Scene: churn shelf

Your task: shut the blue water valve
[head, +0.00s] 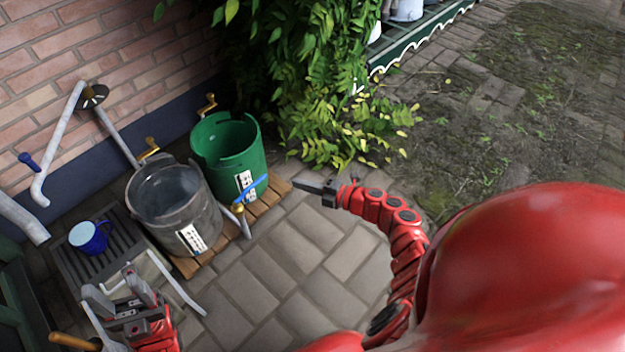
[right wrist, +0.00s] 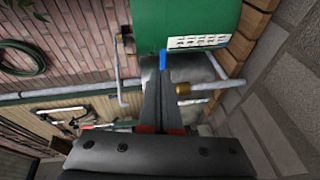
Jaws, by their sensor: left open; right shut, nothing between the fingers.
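A blue valve lever (head: 250,189) crosses the front of the green bucket in the head view, above a brass fitting (head: 238,209) on a grey pipe. In the right wrist view the blue lever (right wrist: 163,60) shows just beyond the tips of my right gripper (right wrist: 160,72). My right gripper (head: 297,185) is shut and empty, to the right of the lever in the head view. I cannot tell whether it touches the lever. My left gripper (head: 119,290) is open and empty at the lower left. Another blue handle (head: 28,160) is on the wall pipe.
A green bucket (head: 215,143) and a dark grey bucket (head: 165,200) stand on wooden slats (head: 187,266). A blue mug (head: 90,238) stands on a dark grate (head: 65,262). Leafy branches (head: 330,130) hang behind my right gripper. The paving (head: 290,265) in front is clear.

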